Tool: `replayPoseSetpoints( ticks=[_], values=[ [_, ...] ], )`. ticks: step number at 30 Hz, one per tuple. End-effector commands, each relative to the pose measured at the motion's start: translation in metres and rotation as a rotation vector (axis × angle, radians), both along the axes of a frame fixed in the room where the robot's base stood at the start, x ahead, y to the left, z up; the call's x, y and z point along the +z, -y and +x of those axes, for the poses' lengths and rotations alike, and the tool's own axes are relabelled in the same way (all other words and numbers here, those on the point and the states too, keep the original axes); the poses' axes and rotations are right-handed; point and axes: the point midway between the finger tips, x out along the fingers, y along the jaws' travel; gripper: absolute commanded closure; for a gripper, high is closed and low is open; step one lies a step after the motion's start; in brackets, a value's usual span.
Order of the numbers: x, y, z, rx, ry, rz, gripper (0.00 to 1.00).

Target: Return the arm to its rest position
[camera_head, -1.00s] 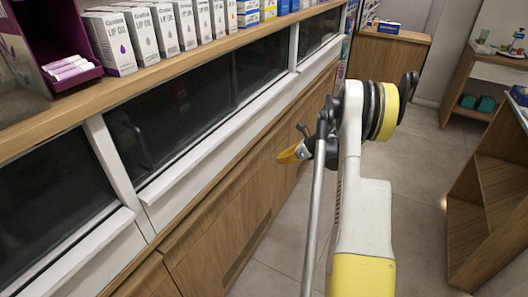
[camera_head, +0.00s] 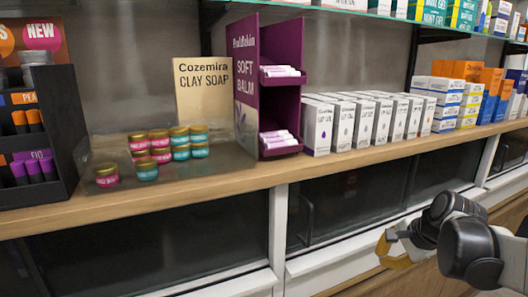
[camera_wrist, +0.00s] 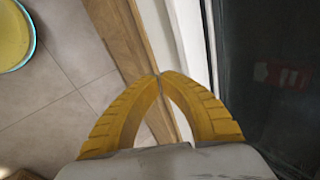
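My gripper (camera_head: 388,252) is at the lower right of the head view, in front of the dark glass cabinet front below the counter. Its yellow fingers and part of my dark and grey arm show there. In the wrist view, my gripper's two curved yellow fingers (camera_wrist: 158,76) meet at their tips. Nothing is held between them. They show over the light cabinet edge, with grey floor tiles on the left and dark glass on the right.
The wooden counter (camera_head: 230,178) holds small jars (camera_head: 147,168), a purple balm stand (camera_head: 247,90), white boxes (camera_head: 318,127) and a dark display (camera_head: 45,128). Its dark glass front (camera_head: 345,205) has a white frame close behind my gripper. Tiled floor (camera_wrist: 50,95) is open on the left in the wrist view.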

Motion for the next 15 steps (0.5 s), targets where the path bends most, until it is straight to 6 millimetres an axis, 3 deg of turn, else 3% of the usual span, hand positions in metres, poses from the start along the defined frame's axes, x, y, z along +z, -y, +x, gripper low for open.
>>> replayPoseSetpoints(
  ticks=[1, 6, 12, 15],
  values=[
    [0.008, -0.023, -0.020, 0.099, 0.011, -0.075, 1.00],
    [0.022, -0.076, -0.083, 0.444, 0.058, -0.349, 1.00],
    [0.017, -0.112, -0.149, 0.815, 0.113, -0.642, 1.00],
    [0.011, -0.121, -0.169, 0.941, 0.134, -0.745, 1.00]
  ],
)
